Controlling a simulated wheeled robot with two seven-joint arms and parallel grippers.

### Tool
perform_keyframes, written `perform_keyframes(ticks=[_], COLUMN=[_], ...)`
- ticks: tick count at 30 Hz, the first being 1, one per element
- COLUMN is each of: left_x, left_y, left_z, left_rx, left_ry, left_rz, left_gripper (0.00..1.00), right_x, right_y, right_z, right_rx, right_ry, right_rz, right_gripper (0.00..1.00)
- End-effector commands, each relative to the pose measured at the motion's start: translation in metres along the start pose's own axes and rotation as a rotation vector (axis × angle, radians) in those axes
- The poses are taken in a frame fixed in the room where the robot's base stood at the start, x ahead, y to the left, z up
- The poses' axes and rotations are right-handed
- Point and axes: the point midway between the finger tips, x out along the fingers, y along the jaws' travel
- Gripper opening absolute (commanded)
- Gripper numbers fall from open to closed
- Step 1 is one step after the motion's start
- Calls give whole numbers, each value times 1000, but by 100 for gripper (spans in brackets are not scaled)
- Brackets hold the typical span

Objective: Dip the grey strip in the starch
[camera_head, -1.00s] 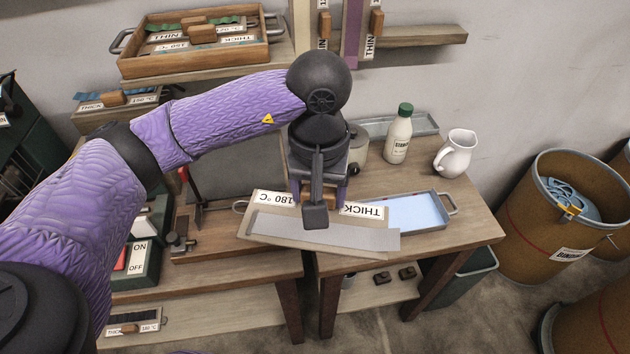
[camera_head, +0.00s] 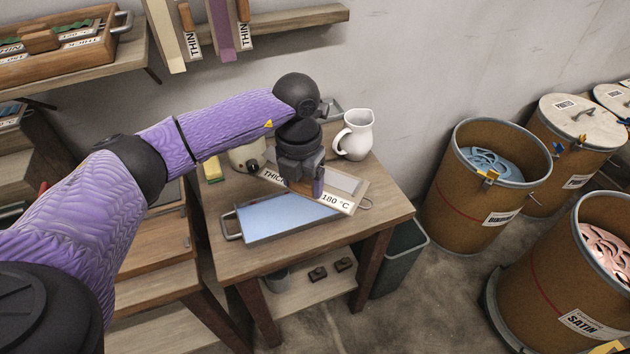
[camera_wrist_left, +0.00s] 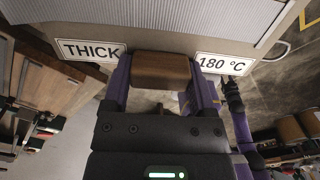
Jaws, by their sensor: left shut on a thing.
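My left gripper (camera_head: 304,188) is shut on the brown wooden handle (camera_wrist_left: 160,70) of a flat board (camera_head: 357,203) labelled THICK and 180 °C. The grey strip (camera_wrist_left: 190,12) shows as a ribbed band on the board at the top of the left wrist view. In the head view part of the strip (camera_head: 343,182) shows behind the gripper. The board is held above the table, behind and right of a metal tray (camera_head: 243,238) of pale blue liquid, apparently the starch. A purple arm with a dark end (camera_wrist_left: 233,95), apparently my right one, shows small in the left wrist view; its jaws are unclear.
A white jug (camera_head: 354,138) stands behind the board. A pale pot (camera_head: 247,157) and a yellow sponge-like block (camera_head: 213,168) stand left of it. A dark bin (camera_head: 398,260) and large brown drums (camera_head: 470,205) stand right of the table (camera_head: 385,217).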

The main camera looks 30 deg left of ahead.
Motion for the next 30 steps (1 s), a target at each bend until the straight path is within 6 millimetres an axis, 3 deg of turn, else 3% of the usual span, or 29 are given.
perform_keyframes(ticks=[3, 6, 10, 17, 30], left_x=[18, 28, 34, 43, 90], left_y=[15, 25, 33, 35, 36], left_z=[5, 8, 9, 10, 10], left_rx=[-371, -634, -839, -893, -889], left_ry=[-3, -8, -14, -16, -15], left_rz=[11, 17, 23, 24, 25], left_gripper=[9, 9, 9, 9, 9], right_x=[8, 11, 13, 20, 60], right_y=[1, 2, 4, 6, 15], right_z=[2, 3, 4, 7, 32], right_rx=[0, 0, -1, -4, -3], right_ry=[-4, -7, -9, -14, -74], right_rz=[1, 2, 5, 9, 23], right_gripper=[50, 50, 50, 50, 50])
